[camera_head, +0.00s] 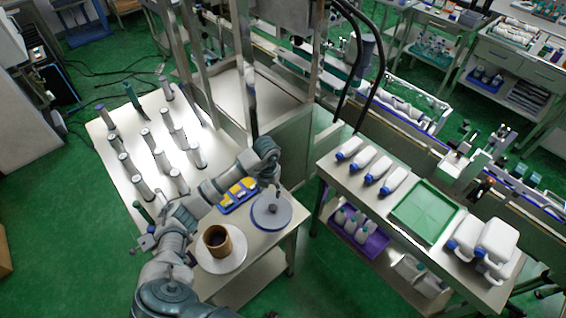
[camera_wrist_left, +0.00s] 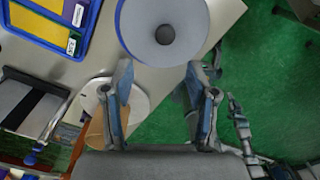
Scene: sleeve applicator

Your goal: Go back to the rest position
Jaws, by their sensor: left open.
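My left gripper (camera_head: 271,186) hangs fingers down over the table, above a round grey disc with a blue rim (camera_head: 271,210). In the left wrist view the two fingers of this gripper (camera_wrist_left: 158,72) stand wide apart with nothing between them. The disc (camera_wrist_left: 140,32), with a dark knob at its centre, lies past the fingertips. My left arm reaches in from the bottom left, across the table.
Metal frame posts rise behind. A right-hand table holds white bottles (camera_head: 364,159) and a green tray (camera_head: 424,211). A floor gap separates the tables.

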